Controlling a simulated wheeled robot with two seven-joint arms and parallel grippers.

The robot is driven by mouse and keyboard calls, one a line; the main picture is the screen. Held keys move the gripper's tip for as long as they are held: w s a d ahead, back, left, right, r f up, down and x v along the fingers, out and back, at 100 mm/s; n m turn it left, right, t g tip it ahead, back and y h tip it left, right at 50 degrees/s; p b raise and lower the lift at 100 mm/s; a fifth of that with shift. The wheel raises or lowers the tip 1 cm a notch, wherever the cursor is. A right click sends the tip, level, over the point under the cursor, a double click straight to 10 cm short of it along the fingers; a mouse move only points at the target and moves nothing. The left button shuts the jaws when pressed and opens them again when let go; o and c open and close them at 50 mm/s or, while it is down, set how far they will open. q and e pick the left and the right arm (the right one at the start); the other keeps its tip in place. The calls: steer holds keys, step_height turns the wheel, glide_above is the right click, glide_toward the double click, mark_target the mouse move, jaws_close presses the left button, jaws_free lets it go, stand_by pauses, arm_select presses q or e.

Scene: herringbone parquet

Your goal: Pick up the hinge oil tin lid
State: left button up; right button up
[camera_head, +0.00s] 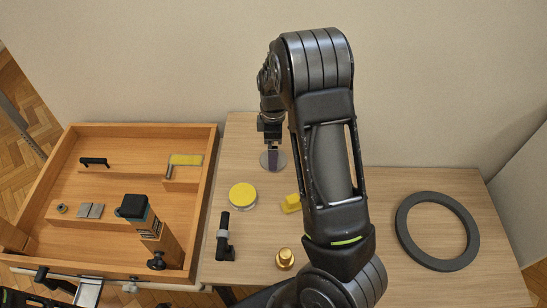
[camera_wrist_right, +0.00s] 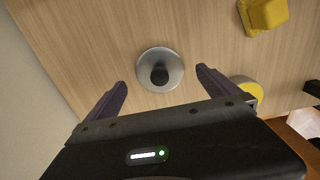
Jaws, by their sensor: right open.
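A round grey metal lid with a black knob, which I take for the hinge oil tin lid (camera_head: 283,160), lies flat on the table near its back edge. In the right wrist view the lid (camera_wrist_right: 175,78) shows whole, with its dark knob in the middle. My right gripper (camera_head: 272,148) points down over it and hides part of it in the head view. In the wrist view the right gripper (camera_wrist_right: 161,79) is open, with one finger on each side of the lid and nothing between them held.
A round yellow-topped tin (camera_head: 243,196) and a yellow block (camera_head: 290,204) stand nearby. A black angled part (camera_head: 225,238), a brass knob (camera_head: 285,258) and a grey ring (camera_head: 403,222) lie on the table. A wooden tray (camera_head: 141,130) with several items is at left.

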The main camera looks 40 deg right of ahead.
mark_target(282, 158)
steer(key=shift+f, duration=1.5)
steer(key=c, duration=1.4)
